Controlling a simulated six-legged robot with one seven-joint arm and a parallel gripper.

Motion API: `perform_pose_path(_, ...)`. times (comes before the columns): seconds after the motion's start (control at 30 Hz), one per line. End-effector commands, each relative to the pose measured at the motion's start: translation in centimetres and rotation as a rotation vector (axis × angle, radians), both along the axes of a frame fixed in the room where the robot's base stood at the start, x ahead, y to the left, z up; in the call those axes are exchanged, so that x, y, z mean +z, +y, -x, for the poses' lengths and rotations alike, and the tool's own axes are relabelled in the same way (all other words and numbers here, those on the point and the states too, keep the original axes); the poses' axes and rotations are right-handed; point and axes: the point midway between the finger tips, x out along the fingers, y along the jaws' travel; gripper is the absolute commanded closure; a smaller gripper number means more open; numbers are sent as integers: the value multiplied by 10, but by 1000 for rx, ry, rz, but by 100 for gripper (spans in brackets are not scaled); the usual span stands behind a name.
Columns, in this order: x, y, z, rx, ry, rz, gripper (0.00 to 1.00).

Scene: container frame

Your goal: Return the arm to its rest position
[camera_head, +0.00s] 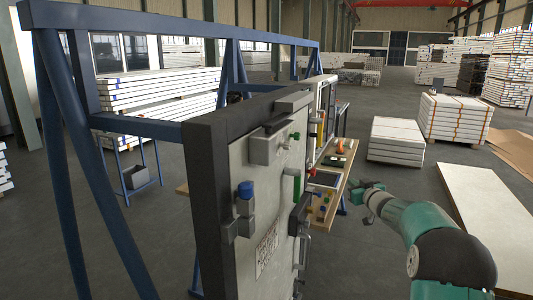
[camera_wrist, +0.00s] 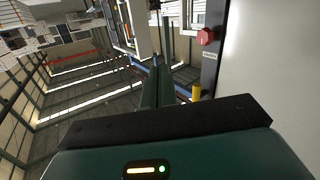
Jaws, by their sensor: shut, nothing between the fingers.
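My arm (camera_head: 440,240) is green and black and reaches in from the lower right in the head view. My gripper (camera_head: 358,184) is at its far end, in the air to the right of the panel and near the wooden workbench. In the wrist view, the green fingers of my gripper (camera_wrist: 158,84) are together with nothing between them. I cannot tell the exact gap between the gripper and the bench edge.
A grey panel (camera_head: 262,185) with a dark edge hangs on a blue frame (camera_head: 150,128). The workbench (camera_head: 325,208) holds small parts. The wrist view shows a red knob (camera_wrist: 207,36) on the right. White stacks (camera_head: 396,140) stand behind; grey floor lies between.

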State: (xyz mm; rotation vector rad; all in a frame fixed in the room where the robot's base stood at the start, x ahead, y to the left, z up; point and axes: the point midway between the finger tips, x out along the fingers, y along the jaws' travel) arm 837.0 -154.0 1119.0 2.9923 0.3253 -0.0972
Motion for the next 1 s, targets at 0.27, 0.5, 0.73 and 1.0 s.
perform_pose_path(0.27,75,20,68,-215,100,44,100)
perform_pose_path(0.5,101,39,154,-351,247,56,100)
perform_pose_path(0.73,98,63,255,-425,427,48,100)
perform_pose_path(1.0,65,99,385,-421,673,27,100)
